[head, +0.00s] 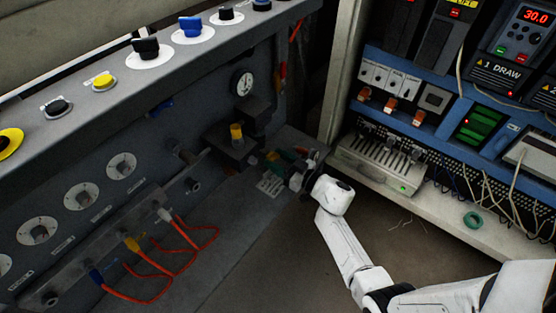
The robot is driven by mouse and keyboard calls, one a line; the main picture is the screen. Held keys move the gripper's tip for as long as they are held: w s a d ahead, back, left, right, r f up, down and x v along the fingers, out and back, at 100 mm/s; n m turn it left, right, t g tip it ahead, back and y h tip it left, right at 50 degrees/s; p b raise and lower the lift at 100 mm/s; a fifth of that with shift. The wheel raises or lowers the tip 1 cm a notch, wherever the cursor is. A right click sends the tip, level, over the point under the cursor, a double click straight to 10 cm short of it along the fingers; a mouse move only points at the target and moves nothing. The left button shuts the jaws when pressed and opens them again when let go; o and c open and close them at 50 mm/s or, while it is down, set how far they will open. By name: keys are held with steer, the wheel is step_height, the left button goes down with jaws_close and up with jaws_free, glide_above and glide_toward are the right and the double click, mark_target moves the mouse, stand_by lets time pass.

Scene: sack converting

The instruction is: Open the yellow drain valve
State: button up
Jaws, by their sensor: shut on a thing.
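My gripper (297,180) is at the lower end of the dark machine panel, beside a cluster of small coloured valve parts. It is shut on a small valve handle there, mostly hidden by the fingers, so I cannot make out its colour. A green part (289,157) shows just above the fingertips, and a small yellowish part (271,156) shows to their left. A separate yellow knob (236,131) stands upright on a dark block further left, apart from my gripper. I cannot tell which yellow part is the drain valve.
A white label (269,185) lies beside the valve cluster. Orange hoses (165,268) loop at lower left. A sloped console (120,90) with several knobs runs above. An electrical cabinet (342,75) with wires stands at right, a green ring (473,220) on its ledge.

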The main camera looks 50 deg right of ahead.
steer(key=shift+n, duration=0.3)
steer(key=n, duration=0.3)
steer(key=shift+n+b, duration=0.3)
steer(key=n+b, duration=0.1)
steer(key=n, duration=0.3)
steer(key=shift+f+n, duration=0.1)
steer(key=shift+n, duration=0.2)
steer(key=n+b, duration=0.1)
steer(key=n, duration=0.3)
steer(key=shift+a, duration=0.1)
steer(key=shift+n+b, duration=0.75)
steer(key=shift+n, duration=1.45)
steer(key=o, duration=1.1)
steer(key=shift+c, duration=0.2)
